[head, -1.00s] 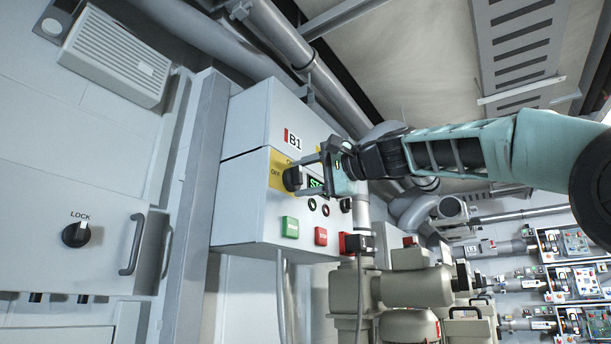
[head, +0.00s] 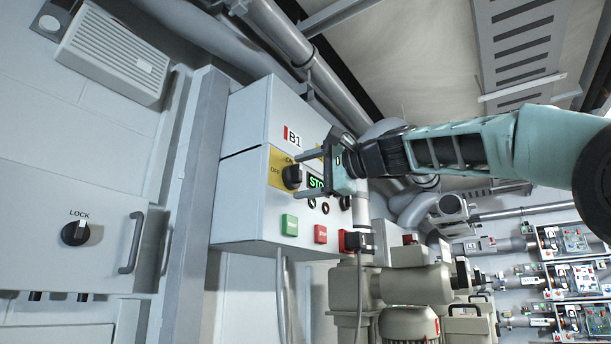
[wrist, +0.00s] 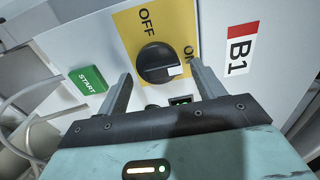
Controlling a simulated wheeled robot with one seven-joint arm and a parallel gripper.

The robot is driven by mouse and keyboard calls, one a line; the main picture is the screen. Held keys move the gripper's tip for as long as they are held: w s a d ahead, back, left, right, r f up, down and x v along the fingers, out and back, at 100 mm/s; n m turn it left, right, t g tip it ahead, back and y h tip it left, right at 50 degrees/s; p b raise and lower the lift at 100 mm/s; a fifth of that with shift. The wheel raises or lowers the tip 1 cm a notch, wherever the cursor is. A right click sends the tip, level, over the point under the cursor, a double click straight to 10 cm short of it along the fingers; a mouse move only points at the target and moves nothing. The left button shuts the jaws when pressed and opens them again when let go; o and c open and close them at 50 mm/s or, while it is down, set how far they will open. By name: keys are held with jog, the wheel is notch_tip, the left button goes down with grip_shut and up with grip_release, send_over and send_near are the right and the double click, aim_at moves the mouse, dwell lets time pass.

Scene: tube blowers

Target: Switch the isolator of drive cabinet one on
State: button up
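The drive cabinet marked B1 (head: 240,203) is a light grey box on the wall. Its isolator, a round black knob (head: 292,177), sits on a yellow plate with OFF and ON labels. In the wrist view the knob (wrist: 155,60) has its white mark on the right side, beside the ON label. My gripper (head: 300,176) is open in front of the knob. In the wrist view its fingers (wrist: 164,80) stand on either side below the knob, apart from it, with nothing between them. A green display (head: 317,183), partly hidden by the gripper, reads STO.
Below the knob are a green START button (head: 290,225) and a red button (head: 320,233). A grey cabinet with a LOCK knob (head: 75,233) and a handle (head: 133,243) stands left. A motor and pipes (head: 400,285) lie below my arm.

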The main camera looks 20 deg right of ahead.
jog(key=shift+s, duration=0.1)
jog(key=b+v, duration=0.7)
jog(key=v, duration=1)
jog(key=shift+d, duration=0.1)
